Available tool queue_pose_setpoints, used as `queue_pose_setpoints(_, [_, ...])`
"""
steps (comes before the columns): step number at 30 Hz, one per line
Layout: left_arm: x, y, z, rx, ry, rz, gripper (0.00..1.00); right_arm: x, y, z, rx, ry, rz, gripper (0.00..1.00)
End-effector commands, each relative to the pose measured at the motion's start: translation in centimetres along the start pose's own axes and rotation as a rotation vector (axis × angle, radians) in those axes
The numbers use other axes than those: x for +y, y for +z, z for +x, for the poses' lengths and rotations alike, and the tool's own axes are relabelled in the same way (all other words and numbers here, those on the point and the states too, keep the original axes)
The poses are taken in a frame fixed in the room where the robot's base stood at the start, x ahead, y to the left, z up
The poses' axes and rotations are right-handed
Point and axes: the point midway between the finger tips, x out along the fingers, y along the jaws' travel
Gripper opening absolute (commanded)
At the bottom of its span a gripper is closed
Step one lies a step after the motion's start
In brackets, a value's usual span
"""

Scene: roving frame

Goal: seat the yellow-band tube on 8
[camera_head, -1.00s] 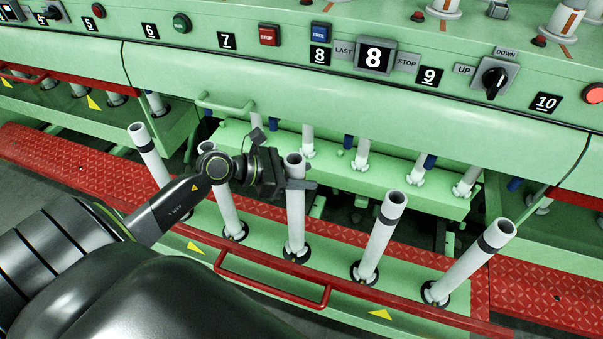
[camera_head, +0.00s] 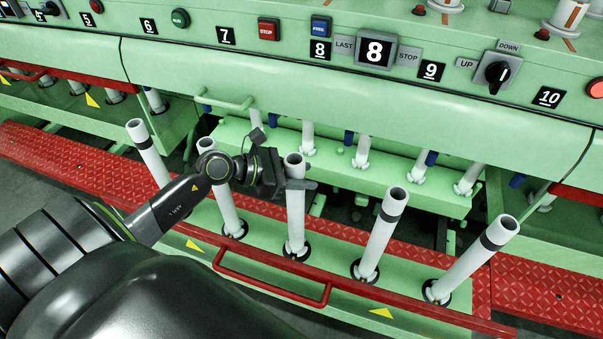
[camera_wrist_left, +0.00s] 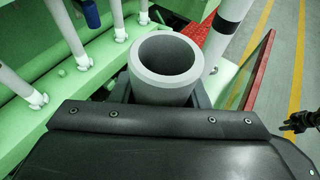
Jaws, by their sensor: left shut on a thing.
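My left gripper (camera_head: 299,184) is shut on a white hollow tube (camera_head: 295,218) just below its rim. The tube stands nearly upright, its lower end at a black ring on the green front ledge. Its open mouth also shows in the left wrist view (camera_wrist_left: 167,58). No yellow band shows on it; the jaws cover part of it. A dark jointed thing (camera_wrist_left: 303,119) at the right edge of the left wrist view may be my right gripper.
Other white tubes stand nearby, some with dark bands, such as one to the right (camera_head: 380,234) and one at far right (camera_head: 473,258). A red handle bar (camera_head: 270,287) runs in front. Behind is a green rail (camera_head: 340,172) with several white posts.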

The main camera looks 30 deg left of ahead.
Motion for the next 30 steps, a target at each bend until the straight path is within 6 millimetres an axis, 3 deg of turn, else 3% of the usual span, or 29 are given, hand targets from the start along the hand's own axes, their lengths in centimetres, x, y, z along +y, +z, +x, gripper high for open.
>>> queue_pose_setpoints(15, [0.0,0.0,0.0,-0.001,0.000,0.001,0.00,0.0,0.0,0.1,0.000,0.000,0.000,0.36])
queue_pose_setpoints(30, [0.0,-1.4,0.6,-0.001,0.000,0.000,0.00,-0.1,0.1,1.4,0.000,0.000,0.000,0.36])
